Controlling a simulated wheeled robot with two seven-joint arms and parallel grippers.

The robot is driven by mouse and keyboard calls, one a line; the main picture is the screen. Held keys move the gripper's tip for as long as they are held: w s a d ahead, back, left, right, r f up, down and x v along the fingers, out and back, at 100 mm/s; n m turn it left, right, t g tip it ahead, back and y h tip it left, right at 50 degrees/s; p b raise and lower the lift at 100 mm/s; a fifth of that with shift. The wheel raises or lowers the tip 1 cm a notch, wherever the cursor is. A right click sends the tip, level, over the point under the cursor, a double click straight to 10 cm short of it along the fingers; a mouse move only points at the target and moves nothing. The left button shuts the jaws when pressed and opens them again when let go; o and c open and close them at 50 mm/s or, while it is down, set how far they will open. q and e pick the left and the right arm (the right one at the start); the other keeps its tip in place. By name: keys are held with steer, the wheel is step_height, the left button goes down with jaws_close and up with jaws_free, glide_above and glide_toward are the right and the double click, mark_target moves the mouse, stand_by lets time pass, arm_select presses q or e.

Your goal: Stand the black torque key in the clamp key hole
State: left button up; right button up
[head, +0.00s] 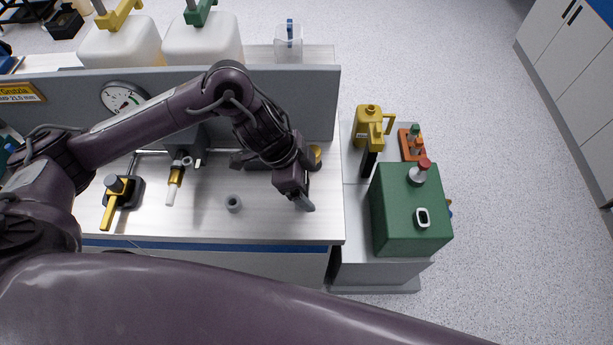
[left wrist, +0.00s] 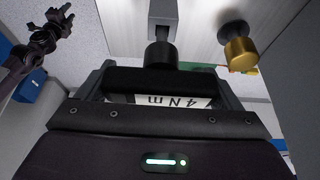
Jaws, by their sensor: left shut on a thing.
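My left gripper (head: 305,202) is over the bench, near its right end, pointing down. In the left wrist view it is shut on the black torque key (left wrist: 150,82), whose white label reads "4 N m". A black cylinder (left wrist: 160,56) shows just beyond the key, in line with a grey metal piece (left wrist: 163,14). I cannot tell whether the key touches it or sits in a hole. The clamp key hole is not clearly seen. My right gripper (left wrist: 52,30) seems to show small and dark at the upper left of the left wrist view; its jaws are unclear.
A brass knob (head: 315,155) stands beside my left gripper and also shows in the left wrist view (left wrist: 240,50). A green box (head: 405,215) stands to the right.

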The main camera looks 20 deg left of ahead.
arm_select(q)
steer(key=shift+f+b, duration=0.5)
steer(key=shift+f, duration=0.45)
steer(key=o, duration=1.5)
steer(key=shift+r, duration=0.1)
steer(key=w+v, duration=0.1)
steer(key=v, duration=0.6)
steer(key=shift+s+r, duration=0.3)
steer(key=shift+s, duration=0.25)
steer(key=shift+a, duration=0.15)
